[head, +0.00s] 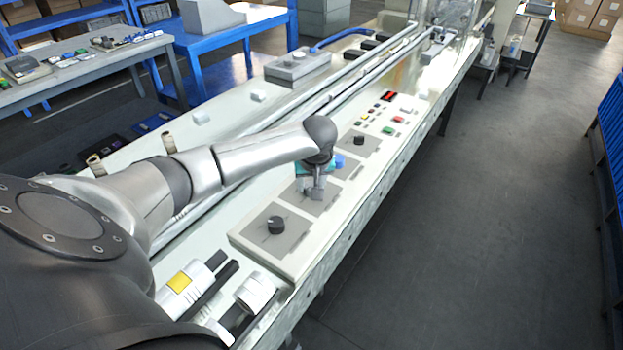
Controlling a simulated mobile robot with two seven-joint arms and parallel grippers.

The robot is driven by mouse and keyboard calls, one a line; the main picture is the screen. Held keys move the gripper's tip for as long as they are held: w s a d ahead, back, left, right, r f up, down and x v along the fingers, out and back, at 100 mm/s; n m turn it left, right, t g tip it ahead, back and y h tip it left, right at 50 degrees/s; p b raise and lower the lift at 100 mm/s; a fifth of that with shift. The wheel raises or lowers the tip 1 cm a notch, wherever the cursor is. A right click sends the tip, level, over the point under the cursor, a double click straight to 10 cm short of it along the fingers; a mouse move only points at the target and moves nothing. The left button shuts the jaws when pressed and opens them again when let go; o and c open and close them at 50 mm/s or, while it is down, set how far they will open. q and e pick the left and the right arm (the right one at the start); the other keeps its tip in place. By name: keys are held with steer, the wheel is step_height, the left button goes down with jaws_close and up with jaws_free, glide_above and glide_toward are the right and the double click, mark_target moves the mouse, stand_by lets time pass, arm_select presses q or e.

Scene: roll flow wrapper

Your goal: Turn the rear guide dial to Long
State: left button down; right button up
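Three grey square plates with dials lie along the machine's front edge. A black dial (276,225) sits on the nearest plate, and another black dial (359,139) sits on the farther plate. My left gripper (314,192) points down over the middle plate (326,205). It covers that plate's centre, so any dial there is hidden, and I cannot tell whether the fingers are shut on it. Labels are too small to read, so I cannot tell which dial is the rear guide dial. My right gripper is out of view.
A blue knob or part (339,161) shows just beyond my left gripper. Long rails (365,75) run behind. The floor (470,220) on the right is clear.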

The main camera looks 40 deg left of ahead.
arm_select(q)
steer(key=shift+s+r+m+t+h+p, duration=0.15)
steer(key=shift+m+t+h+p, duration=0.25)
steer(key=shift+m+p, duration=1.75)
steer(key=p, duration=0.3)
steer(key=shift+a+p, duration=0.1)
steer(key=shift+p, duration=0.3)
steer(key=shift+m+h+p, duration=0.45)
steer(key=shift+m+h, duration=0.05)
steer(key=shift+m, duration=0.05)
steer(key=m+h, duration=0.1)
steer(key=m, duration=0.1)
steer(key=shift+a+m+t, duration=0.15)
steer(key=shift+m+t, duration=0.15)
steer(key=shift+t, duration=0.1)
steer(key=shift+f+m+h+b, duration=0.2)
steer(key=shift+m+h+b, duration=0.3)
steer(key=shift+m, duration=1.1)
steer(key=shift+c, duration=1.9)
jaws_free()
